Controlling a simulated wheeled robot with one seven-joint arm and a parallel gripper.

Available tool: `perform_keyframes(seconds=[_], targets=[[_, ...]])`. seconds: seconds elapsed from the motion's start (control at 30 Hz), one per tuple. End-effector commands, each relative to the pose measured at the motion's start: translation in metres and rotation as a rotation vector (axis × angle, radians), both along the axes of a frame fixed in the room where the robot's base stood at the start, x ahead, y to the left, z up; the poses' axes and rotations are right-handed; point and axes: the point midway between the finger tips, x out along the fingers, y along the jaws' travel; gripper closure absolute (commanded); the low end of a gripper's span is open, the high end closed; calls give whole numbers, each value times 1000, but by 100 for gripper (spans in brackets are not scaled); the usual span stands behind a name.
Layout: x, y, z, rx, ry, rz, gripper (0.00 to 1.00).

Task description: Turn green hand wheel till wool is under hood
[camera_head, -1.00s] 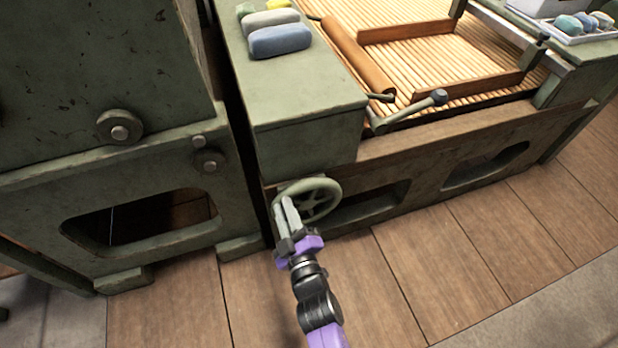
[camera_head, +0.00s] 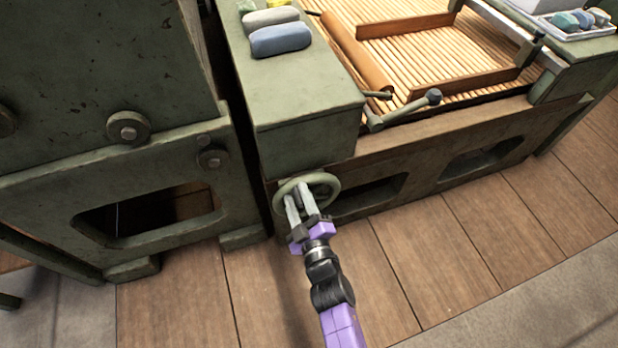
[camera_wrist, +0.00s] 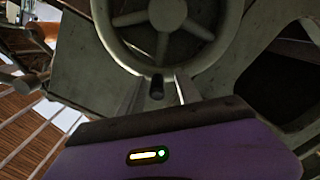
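The green hand wheel (camera_head: 332,184) is mounted low on the front of the green machine end, below the slatted lattice apron (camera_head: 420,62). The spoked wheel (camera_wrist: 232,38) fills the top of the wrist view. My gripper (camera_head: 299,196) is at the wheel's near lower side with its two fingers apart. In the wrist view a short dark handle (camera_wrist: 157,88) at the wheel's lower rim lies between the fingers, with gaps showing beside it. I see no wool on the visible apron, and I cannot pick out the hood.
A green machine frame (camera_head: 95,70) stands close on the left. A blue block (camera_head: 281,40) and a grey block (camera_head: 270,18) lie on the green top. A lever (camera_head: 405,110) sticks out above the wheel. The plank floor (camera_head: 450,260) in front is clear.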

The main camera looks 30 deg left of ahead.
Motion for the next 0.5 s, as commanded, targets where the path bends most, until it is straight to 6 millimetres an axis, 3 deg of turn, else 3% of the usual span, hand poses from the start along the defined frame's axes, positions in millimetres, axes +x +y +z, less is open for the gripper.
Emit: perform_keyframes(seconds=[0.17, 0.5], targets=[[-4, -4, 3, 1, 0, 1, 60], [-28, -32, 4, 0, 0, 0, 60]])
